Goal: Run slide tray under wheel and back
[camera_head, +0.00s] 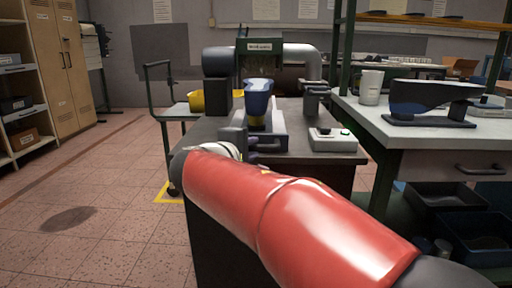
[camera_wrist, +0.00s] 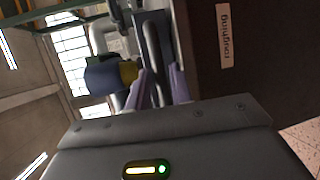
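A blue shoe last with a yellow part (camera_head: 258,88) stands on the grey slide tray (camera_head: 274,142) on a dark bench. It also shows, blue and yellow, in the wrist view (camera_wrist: 105,77). Behind it is the machine's green hood (camera_head: 247,52); the wheel itself is hard to make out. My gripper (camera_head: 238,148) is at the tray's near left side, mostly hidden by my red arm. In the wrist view my gripper's purplish fingers (camera_wrist: 159,85) stand on either side of an upright grey bar (camera_wrist: 154,45). I cannot tell whether they press on it.
A control box with a green button (camera_head: 333,140) is right of the tray. A yellow bin (camera_head: 197,101) is behind left. The left floor is open.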

